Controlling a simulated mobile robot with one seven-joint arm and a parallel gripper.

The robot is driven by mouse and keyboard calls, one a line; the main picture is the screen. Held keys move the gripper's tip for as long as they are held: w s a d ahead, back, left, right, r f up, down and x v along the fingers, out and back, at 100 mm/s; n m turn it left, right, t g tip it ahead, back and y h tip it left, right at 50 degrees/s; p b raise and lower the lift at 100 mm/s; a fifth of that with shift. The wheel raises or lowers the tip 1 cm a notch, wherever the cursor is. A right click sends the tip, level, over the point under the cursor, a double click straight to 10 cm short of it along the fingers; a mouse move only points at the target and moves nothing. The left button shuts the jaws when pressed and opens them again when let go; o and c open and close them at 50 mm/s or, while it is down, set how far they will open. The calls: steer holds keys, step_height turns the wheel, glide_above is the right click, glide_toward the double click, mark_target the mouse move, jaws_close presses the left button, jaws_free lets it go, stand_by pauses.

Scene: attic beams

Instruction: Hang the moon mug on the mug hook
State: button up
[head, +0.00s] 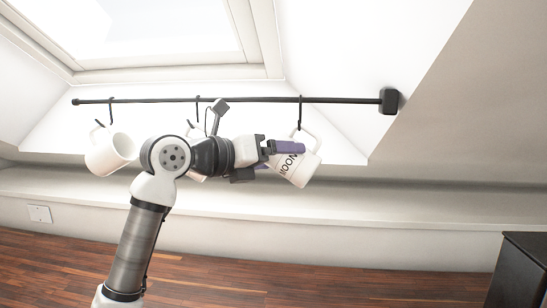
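The moon mug (296,171) is white with dark "MOON" lettering and hangs tilted, its handle up, at the right part of the rail. My gripper (287,151) is at the mug's upper left side, with purple fingers against it; one finger crosses in front of the mug and the other is partly hidden. It appears shut on the mug. The black mug hook (300,113) hangs from the rail right above, and its lower end is at the mug's handle. I cannot tell whether the hook passes through the handle or only lies in line with it.
A black rail (244,99) runs below the skylight to a wall bracket (389,101). A white mug (110,153) hangs at the left. Another mug (197,178) is mostly hidden behind my arm. A dark cabinet (522,270) stands at the lower right.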

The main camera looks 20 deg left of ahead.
steer(key=shift+a+f, duration=0.1)
steer(key=shift+s+a, duration=0.2)
steer(key=shift+s, duration=0.1)
steer(key=b+v, duration=0.4)
steer(key=v, duration=0.9)
